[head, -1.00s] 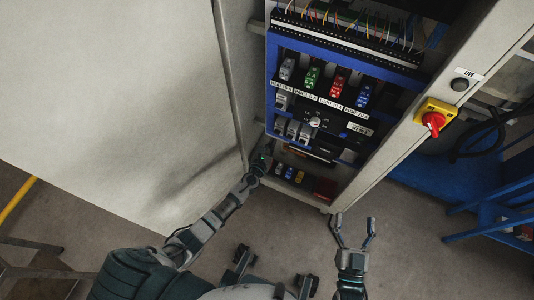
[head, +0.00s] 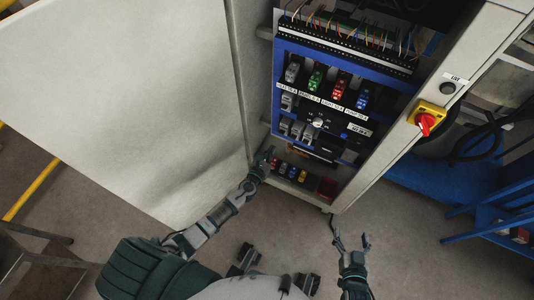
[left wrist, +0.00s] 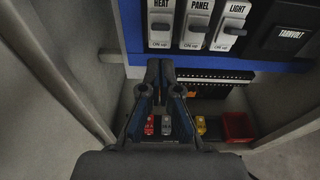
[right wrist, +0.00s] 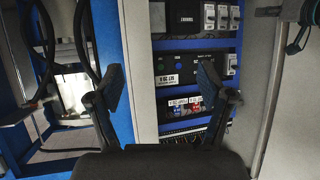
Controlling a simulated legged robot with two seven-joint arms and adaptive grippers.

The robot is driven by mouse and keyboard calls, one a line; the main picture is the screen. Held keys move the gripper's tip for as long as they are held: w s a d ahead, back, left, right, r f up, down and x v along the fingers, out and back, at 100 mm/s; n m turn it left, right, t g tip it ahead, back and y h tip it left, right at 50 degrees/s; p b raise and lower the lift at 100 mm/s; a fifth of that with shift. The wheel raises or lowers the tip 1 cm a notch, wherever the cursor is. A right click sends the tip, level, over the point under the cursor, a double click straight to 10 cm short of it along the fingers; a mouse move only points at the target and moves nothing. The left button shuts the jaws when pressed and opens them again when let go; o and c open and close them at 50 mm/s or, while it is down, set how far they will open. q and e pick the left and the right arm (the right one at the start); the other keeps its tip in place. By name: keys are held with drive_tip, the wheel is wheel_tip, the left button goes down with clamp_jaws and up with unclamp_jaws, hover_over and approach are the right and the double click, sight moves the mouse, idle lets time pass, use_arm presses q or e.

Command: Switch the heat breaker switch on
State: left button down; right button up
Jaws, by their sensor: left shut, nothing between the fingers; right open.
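The heat breaker switch (left wrist: 160,22), under a HEAT label, is leftmost in a row with the panel breaker (left wrist: 196,25) and light breaker (left wrist: 231,25). These small grey-white switches also show low on the blue panel in the head view (head: 285,125). My right gripper (head: 350,235) is open and empty, outside the cabinet in front.
The large cabinet door (head: 130,110) stands open to the left of my left arm. Coloured fuses (head: 315,82) sit in the upper row, and spares (left wrist: 166,126) lie in the cabinet bottom. A red rotary switch (head: 426,122) on yellow is on the right frame.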

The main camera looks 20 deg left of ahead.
use_arm(q)
drive_tip(key=shift+s+a+r+p, duration=0.25)
drive_tip(key=shift+s+r+p, duration=0.25)
drive_tip(key=shift+s+r, duration=0.35)
use_arm(e)
drive_tip(key=s+f+g, duration=0.1)
drive_tip(key=s+d+f+g, duration=0.1)
drive_tip(key=s+f+g, duration=0.1)
drive_tip(key=shift+s+h, duration=0.25)
drive_tip(key=shift+h, duration=0.15)
use_arm(q)
drive_tip(key=shift+d+f, duration=0.1)
drive_tip(key=shift+d, duration=0.1)
use_arm(e)
drive_tip(key=shift+d, duration=0.2)
use_arm(q)
drive_tip(key=shift+s, duration=0.1)
use_arm(e)
drive_tip(key=shift+f, duration=0.1)
